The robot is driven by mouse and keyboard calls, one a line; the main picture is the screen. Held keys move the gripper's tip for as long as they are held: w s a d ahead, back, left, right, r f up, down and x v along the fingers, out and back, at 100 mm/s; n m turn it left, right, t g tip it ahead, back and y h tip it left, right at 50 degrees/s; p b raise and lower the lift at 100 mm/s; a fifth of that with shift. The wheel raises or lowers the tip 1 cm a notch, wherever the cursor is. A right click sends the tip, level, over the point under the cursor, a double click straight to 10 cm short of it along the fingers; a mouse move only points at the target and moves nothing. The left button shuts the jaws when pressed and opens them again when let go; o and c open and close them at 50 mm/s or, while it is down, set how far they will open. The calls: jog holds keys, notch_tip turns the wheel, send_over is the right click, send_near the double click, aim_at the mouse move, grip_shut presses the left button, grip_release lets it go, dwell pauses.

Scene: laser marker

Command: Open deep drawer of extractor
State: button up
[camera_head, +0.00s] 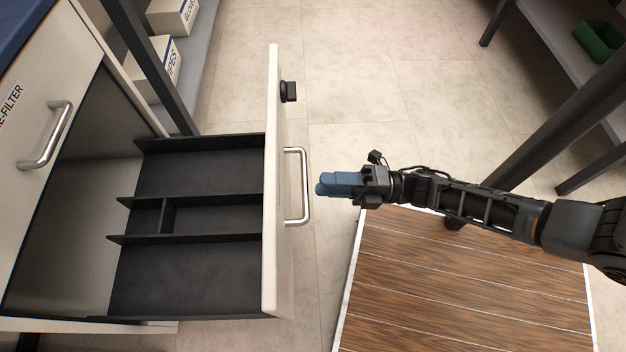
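The deep drawer (271,200) of the extractor (45,120) is pulled out to the right of the cabinet. Its black inside has dividers and looks empty. Its silver bar handle (304,187) is on the outer face of the cream front, with a small black knob or latch (289,91) farther up. My gripper (322,187) with blue fingertips points left, a small gap to the right of the handle and not touching it. The fingers look close together from above, so their opening is hard to judge.
A cabinet door marked "E-FILTER" with a handle (46,136) is at left. White boxes (172,17) sit on a shelf behind it. A wood-topped surface (465,285) lies below my arm. A dark table leg (555,125) and a green bin (598,41) are at right. Tiled floor is clear at the top middle.

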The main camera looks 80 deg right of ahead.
jog(key=shift+v, duration=1.2)
jog(key=shift+r, duration=0.1)
